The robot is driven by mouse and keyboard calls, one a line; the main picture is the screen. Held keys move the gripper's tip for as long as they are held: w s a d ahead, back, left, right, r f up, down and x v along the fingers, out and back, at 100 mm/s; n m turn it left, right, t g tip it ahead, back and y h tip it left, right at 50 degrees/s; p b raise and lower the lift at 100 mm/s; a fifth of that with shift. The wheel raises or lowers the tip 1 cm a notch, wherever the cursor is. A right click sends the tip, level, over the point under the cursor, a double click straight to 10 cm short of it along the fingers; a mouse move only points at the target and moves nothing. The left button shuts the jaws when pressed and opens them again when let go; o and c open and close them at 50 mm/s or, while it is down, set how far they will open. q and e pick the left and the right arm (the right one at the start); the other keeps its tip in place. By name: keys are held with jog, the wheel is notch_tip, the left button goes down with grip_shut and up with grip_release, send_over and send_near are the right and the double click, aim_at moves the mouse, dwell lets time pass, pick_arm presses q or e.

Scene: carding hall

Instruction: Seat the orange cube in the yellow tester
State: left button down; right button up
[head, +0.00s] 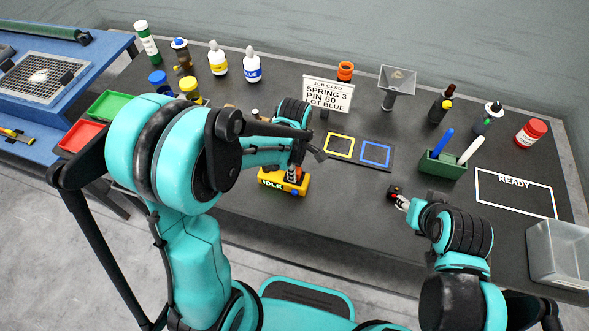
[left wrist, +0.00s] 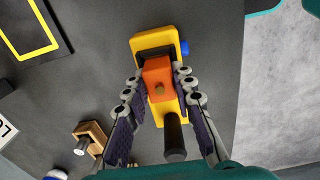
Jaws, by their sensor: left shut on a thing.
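The yellow tester (head: 272,182) stands on the dark bench and its front reads IDLE. In the left wrist view the tester (left wrist: 146,45) has a blue button on one side and a dark upright handle (left wrist: 174,138). My left gripper (head: 298,160) is shut on the orange cube (left wrist: 158,78), with a finger on either side. The cube overlaps the tester's top in the picture; its underside is hidden, so I cannot tell whether it touches.
Yellow and blue outlined squares (head: 358,149) lie behind the tester, near a job card (head: 327,94). A green pen holder (head: 442,165) and a READY area (head: 515,193) are right. A wooden block with a metal pin (left wrist: 90,137) is near the left fingers. Bottles line the back.

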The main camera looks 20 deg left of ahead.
pick_arm(q)
jog(key=c, duration=1.2)
grip_release()
notch_tip(320, 180, up, 12)
jog(key=shift+s, duration=0.1)
jog(key=s+a+f+m+t+b, duration=0.1)
jog(key=s+m+t, duration=0.1)
jog(key=m, duration=0.3)
jog(key=s+a+f+m+t+b, duration=0.1)
jog(key=s+a+m+t+b, duration=0.1)
jog(key=s+m, duration=0.2)
jog(key=s+a+f+m+t+b, duration=0.1)
jog(key=s+m+t+b, duration=0.1)
jog(key=m, duration=0.6)
jog(key=shift+s+a+t, duration=0.2)
jog(key=shift+s+t, duration=0.1)
jog(key=shift+s, duration=0.25)
jog(key=shift+s+a+t, duration=0.15)
jog(key=shift+s+t, duration=0.15)
jog(key=shift+s, duration=0.2)
